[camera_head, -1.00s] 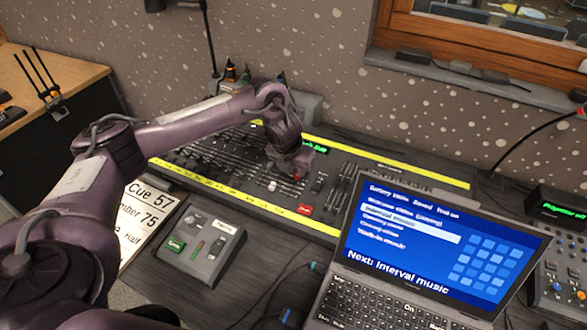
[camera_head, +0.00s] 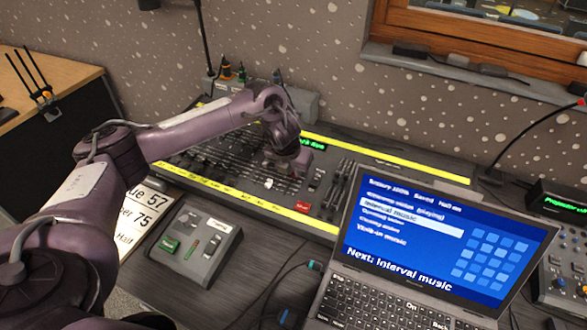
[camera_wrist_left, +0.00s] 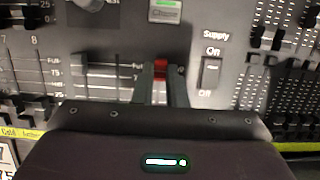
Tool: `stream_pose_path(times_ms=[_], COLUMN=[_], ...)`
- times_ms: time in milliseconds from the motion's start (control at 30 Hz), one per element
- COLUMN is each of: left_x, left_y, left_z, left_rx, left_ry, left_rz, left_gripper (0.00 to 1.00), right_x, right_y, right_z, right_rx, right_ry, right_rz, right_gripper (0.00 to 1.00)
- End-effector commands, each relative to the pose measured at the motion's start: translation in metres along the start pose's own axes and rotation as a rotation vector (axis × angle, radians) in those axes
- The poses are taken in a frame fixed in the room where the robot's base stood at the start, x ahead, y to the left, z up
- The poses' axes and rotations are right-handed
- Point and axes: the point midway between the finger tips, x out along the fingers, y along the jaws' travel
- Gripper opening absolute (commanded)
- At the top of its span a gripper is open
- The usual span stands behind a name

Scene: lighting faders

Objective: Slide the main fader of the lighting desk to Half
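The lighting desk (camera_head: 215,188) lies along the wall, with yellow strips on its long edges. My left gripper (camera_head: 300,170) reaches down over its middle right part, its tips hardly visible there. In the left wrist view the two grey fingers (camera_wrist_left: 161,88) stand close on both sides of a red fader knob (camera_wrist_left: 160,69), seemingly touching it. The knob, apparently the main fader's, is near the upper part of its scale; the fingers hide much of its slot and marks. A grey fader knob (camera_wrist_left: 79,62) is to the left. My right gripper is not in view.
A supply switch (camera_wrist_left: 210,72) is just right of the fingers. An open laptop (camera_head: 440,240) stands in front of the desk at right. A small control box (camera_head: 190,238) and a printed cue sheet (camera_head: 150,212) lie in front at left.

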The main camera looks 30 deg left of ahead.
Motion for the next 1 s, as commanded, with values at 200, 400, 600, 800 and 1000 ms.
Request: stream_pose_path(times_ms=[200,400,600,800,1000], left_x=[-0.002,-0.005,-0.007,-0.006,-0.007], left_y=[0.000,0.000,0.000,0.000,0.000], left_z=[-0.007,-0.017,-0.026,-0.030,-0.029], left_rx=[0.000,0.001,0.001,0.000,0.000], left_ry=[0.002,0.003,0.003,0.002,0.002], left_rz=[0.000,-0.001,0.001,0.001,0.000], left_gripper=[0.03,0.03,0.03,0.03,0.22], right_x=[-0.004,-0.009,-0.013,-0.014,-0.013], right_y=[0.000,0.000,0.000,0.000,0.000], right_z=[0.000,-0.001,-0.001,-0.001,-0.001], right_rx=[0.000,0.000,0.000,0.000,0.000], right_ry=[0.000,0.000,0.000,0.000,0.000], right_rz=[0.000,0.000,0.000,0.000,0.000], right_gripper=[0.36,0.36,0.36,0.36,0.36])
